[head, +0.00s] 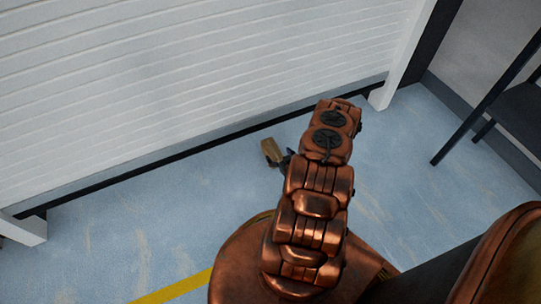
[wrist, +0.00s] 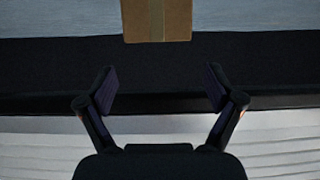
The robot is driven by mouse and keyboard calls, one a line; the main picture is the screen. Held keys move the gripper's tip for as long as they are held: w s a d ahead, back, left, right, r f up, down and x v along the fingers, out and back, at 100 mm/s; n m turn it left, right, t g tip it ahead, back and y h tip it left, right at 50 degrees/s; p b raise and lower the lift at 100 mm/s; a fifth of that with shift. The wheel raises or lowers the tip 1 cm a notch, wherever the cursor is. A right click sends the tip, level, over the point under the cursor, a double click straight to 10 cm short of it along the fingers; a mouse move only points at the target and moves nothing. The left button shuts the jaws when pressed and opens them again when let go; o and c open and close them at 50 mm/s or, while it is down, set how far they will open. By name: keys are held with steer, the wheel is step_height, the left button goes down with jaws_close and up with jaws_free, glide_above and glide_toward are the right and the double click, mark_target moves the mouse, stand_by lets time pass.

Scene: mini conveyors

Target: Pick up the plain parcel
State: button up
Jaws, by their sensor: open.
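The plain parcel (wrist: 157,22) is a brown cardboard box with a lighter tape strip down its middle. In the wrist view it is at the top centre, cut off by the frame's edge, beyond the fingertips and lined up with the gap between them. In the head view the parcel (head: 271,151) shows as a small tan box left of my arm, near the foot of the white shutter. My gripper (wrist: 160,88) is open and empty, its two dark fingers apart. In the head view my gripper (head: 287,158) is mostly hidden behind my copper arm, close beside the parcel.
A white slatted shutter (head: 180,85) spans the back, with a dark strip along its foot. A dark-legged stand (head: 490,105) is at the right. The blue floor (head: 120,225) at left is clear, with a yellow line (head: 175,288) across it.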

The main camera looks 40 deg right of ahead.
mark_target(272, 149)
steer(key=shift+s+f, duration=0.1)
steer(key=shift+f, duration=0.4)
steer(key=shift+b+x, duration=0.65)
steer(key=shift+x, duration=0.5)
steer(key=b+x, duration=0.1)
steer(key=x, duration=0.1)
steer(key=b+x, duration=0.1)
steer(key=x, duration=0.1)
steer(key=shift+f+b, duration=0.3)
steer(key=shift+b, duration=0.1)
steer(key=shift+w+d, duration=0.2)
steer(key=shift+w, duration=0.3)
steer(key=c, duration=1.4)
steer(key=shift+r, duration=0.1)
